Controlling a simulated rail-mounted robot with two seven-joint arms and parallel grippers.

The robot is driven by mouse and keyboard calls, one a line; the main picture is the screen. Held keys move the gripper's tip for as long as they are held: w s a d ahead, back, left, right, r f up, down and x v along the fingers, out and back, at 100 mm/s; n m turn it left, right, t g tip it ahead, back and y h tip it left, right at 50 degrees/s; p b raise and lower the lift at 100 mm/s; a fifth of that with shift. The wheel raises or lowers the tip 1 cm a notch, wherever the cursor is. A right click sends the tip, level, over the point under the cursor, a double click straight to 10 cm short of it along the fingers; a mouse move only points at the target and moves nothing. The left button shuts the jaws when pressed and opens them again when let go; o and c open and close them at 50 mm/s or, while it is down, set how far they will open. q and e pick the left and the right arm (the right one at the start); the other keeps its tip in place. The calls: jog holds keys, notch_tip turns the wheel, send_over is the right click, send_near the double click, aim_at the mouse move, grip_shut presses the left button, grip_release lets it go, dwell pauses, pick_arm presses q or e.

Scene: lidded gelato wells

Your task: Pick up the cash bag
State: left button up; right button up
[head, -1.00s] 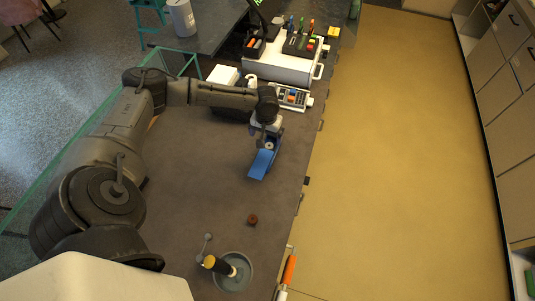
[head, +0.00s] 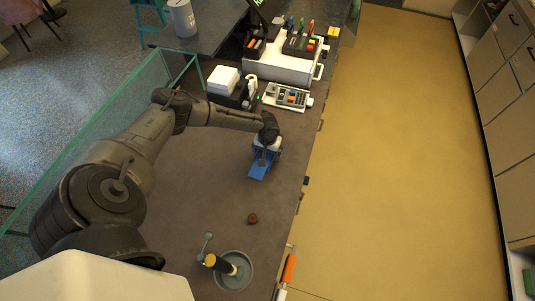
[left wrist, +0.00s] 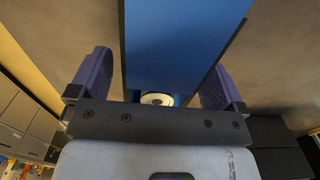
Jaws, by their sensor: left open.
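The cash bag (head: 258,172) is a blue flat thing on the dark counter, right of its middle and close to its right edge. My left gripper (head: 264,156) is over the far end of the bag and hides part of it. In the left wrist view the blue bag (left wrist: 175,45) lies between the two purple fingers of my left gripper (left wrist: 157,82), with visible gaps beside it. A white round part (left wrist: 157,99) shows at the bag's near end. The left gripper is open. My right gripper is not in view.
A keypad device (head: 287,96), a white cash drawer (head: 284,68) and a white box (head: 223,79) stand behind the bag. A small brown object (head: 252,218) and a grey round dish (head: 233,272) are nearer. The counter left of the bag is clear.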

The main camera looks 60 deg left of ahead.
pick_arm(q)
jog(key=shift+f, duration=0.6)
jog(key=c, duration=0.9)
jog(key=shift+c, duration=0.8)
jog(key=shift+r, duration=0.2)
